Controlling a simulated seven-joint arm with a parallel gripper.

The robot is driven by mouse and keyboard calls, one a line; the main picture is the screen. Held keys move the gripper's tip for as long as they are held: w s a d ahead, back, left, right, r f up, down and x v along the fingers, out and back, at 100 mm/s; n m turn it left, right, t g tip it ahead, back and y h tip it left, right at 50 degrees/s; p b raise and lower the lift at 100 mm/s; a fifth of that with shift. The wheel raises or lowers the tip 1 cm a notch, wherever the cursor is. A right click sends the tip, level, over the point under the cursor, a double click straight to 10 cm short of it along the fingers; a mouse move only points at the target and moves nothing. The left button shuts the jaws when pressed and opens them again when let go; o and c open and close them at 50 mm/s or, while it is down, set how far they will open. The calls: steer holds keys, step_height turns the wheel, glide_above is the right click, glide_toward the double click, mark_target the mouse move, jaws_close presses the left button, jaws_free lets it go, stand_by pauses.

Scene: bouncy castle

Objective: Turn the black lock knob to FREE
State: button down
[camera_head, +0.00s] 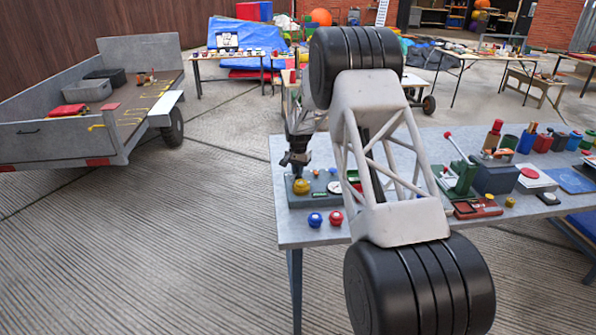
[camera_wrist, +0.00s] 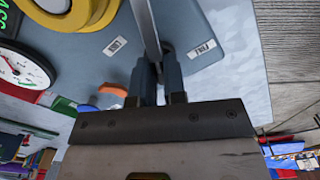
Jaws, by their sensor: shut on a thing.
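A grey panel (camera_wrist: 85,65) carries two white labels. The left label (camera_wrist: 114,46) seems to read LOCK and the right label (camera_wrist: 201,48) reads FREE. My gripper (camera_wrist: 156,72) is between and just below these labels, its two fingers shut on the black lock knob (camera_wrist: 167,47), of which only a small dark part shows. A light metal bar (camera_wrist: 146,28) runs up from between the fingertips. In the head view my gripper (camera_head: 297,160) points down over the panel (camera_head: 297,201) at the table's left end; the knob is hidden there.
Near the gripper are a yellow ring (camera_wrist: 60,18), a dial gauge (camera_wrist: 25,72) and an orange piece (camera_wrist: 112,90). A green device (camera_head: 457,180) and other items fill the table's right.

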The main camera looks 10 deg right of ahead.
steer(key=m, duration=1.2)
stand_by(0.4)
steer(key=c, duration=1.2)
jaws_free()
steer(key=shift+r, duration=0.1)
steer(key=shift+r, duration=3.8)
